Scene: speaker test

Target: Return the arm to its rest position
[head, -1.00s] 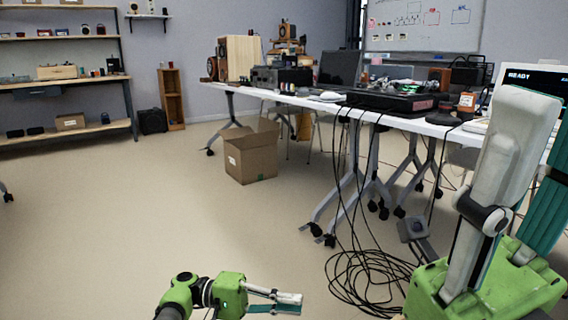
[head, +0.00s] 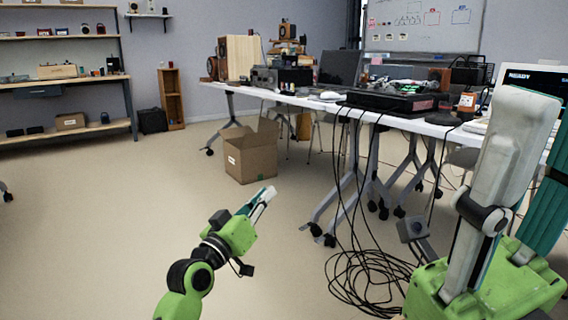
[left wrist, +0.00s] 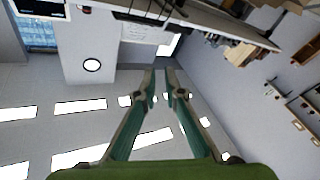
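My left gripper (head: 268,192) is low in the middle of the head view, on a green arm that comes up from the bottom edge. Its slim teal and pale fingers point up and to the right, over open floor. In the left wrist view its two fingers (left wrist: 164,72) run forward with their tips close together, and nothing shows between them. My right gripper (head: 546,125) stands large at the right edge of the head view, fingers pointing up. Its pale and teal fingers are apart with nothing seen between them; the teal tip is cut off by the picture edge.
A cardboard box (head: 251,158) stands on the floor beyond the left gripper. A long white table (head: 416,124) with electronics runs along the right, with black cables (head: 368,277) hanging and coiled below. Shelves (head: 68,77) stand at the back left. The floor at left is clear.

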